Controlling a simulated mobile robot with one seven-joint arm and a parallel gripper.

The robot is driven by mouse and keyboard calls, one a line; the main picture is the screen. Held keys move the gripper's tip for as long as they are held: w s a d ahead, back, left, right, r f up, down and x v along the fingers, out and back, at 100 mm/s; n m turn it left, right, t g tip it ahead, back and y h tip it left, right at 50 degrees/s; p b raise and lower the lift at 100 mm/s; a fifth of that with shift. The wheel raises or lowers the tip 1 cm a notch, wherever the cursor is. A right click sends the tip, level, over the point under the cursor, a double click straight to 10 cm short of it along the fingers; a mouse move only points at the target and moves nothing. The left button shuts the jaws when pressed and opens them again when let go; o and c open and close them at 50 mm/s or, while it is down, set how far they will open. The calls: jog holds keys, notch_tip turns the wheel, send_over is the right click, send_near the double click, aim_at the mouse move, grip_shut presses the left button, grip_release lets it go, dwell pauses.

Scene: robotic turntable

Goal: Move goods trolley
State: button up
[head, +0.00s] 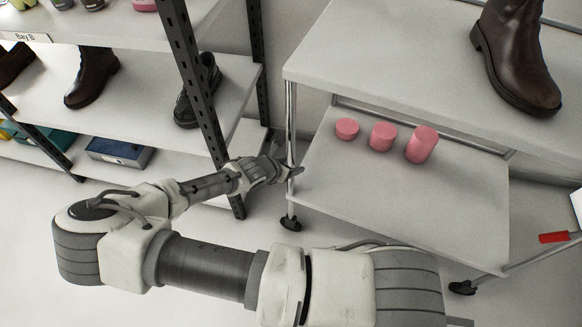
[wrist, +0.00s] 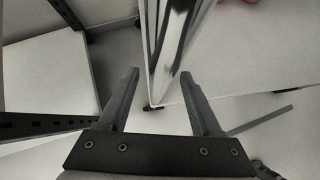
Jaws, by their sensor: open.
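The goods trolley (head: 390,60) is a white two-shelf cart on dark casters, on the right of the head view. Its lower shelf (head: 400,195) holds three pink cylinders (head: 382,136) of rising height. A brown boot (head: 517,58) stands on the top shelf. My gripper (head: 291,171) is at the trolley's left chrome corner post (head: 291,115), just above the lower shelf corner. In the wrist view my gripper (wrist: 158,75) is open, its fingers apart, with the post (wrist: 172,40) ahead of the gap between them. I cannot tell whether either finger touches the post.
A shelf rack with dark uprights (head: 190,75) stands close on the left, holding boots (head: 92,78) and a blue box (head: 120,152). Pale floor (head: 225,225) is free between rack and trolley. A red-handled item (head: 553,237) shows at the right edge.

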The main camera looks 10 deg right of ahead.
jog(key=shift+w+d+f, duration=0.25)
jog(key=shift+f, duration=0.1)
grip_shut()
dwell(1.3)
